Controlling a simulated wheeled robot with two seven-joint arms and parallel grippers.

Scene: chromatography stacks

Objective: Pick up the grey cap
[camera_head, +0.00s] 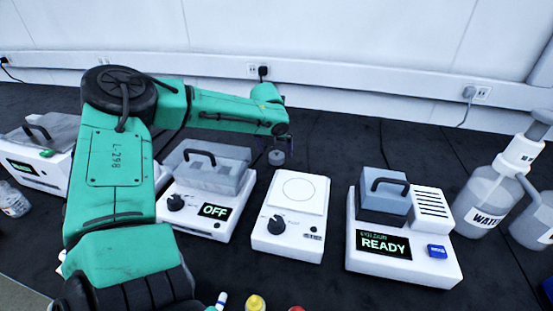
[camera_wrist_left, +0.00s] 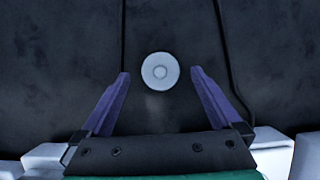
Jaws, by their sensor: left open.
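In the head view a small grey round piece, which looks like the cap (camera_head: 276,157), is just below the end of my left arm. My left gripper (camera_wrist_left: 160,76) is open and empty, its two purple fingers apart with the cap between and slightly beyond their tips. In the head view my left gripper (camera_head: 278,145) is small and dark. I cannot tell the height between fingers and cap. My right gripper is not in view.
A white stirrer (camera_head: 291,240), a device reading OFF (camera_head: 205,215) and a device reading READY (camera_head: 405,262) stand in front. A water bottle (camera_head: 484,205) stands at right. Coloured small caps (camera_head: 255,303) show at the bottom edge. Dark bench behind the devices is clear.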

